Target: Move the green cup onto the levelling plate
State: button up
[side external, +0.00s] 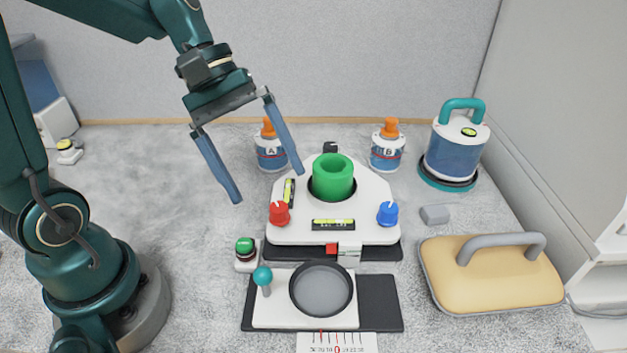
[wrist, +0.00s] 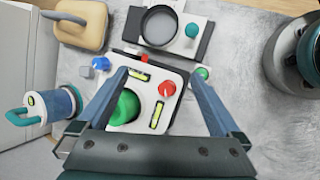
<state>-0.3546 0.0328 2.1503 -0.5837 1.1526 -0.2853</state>
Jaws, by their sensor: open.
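The green cup (side external: 333,177) stands upright in the dark round opening of the white plate (side external: 372,203). This plate carries two yellow-green spirit levels and a red and a blue knob, and appears to be the levelling plate. My gripper (side external: 269,187) is open and empty, tilted, above and to the left of the cup in the side view. Its fingers touch nothing that I can see.
In front is a white stand with a dark round dish (side external: 322,290) and a teal-knobbed lever (side external: 263,278). Bottles A (side external: 270,152) and B (side external: 386,153) stand behind the plate. A blue canister (side external: 455,152) and a yellow handled block (side external: 490,278) are at right. The left bench is mostly clear.

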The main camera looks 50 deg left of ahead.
jog(key=s+a+r+m+t+y, duration=0.1)
jog(key=s+m+t+y, duration=0.3)
jog(key=m, duration=0.6)
jog(key=s+a+y, duration=0.1)
jog(key=s+y, duration=0.1)
jog(key=s, duration=0.1)
jog(key=shift+a+r+m+t, duration=0.15)
jog(key=shift+a+m+t, duration=0.15)
jog(key=shift+m+t, duration=0.1)
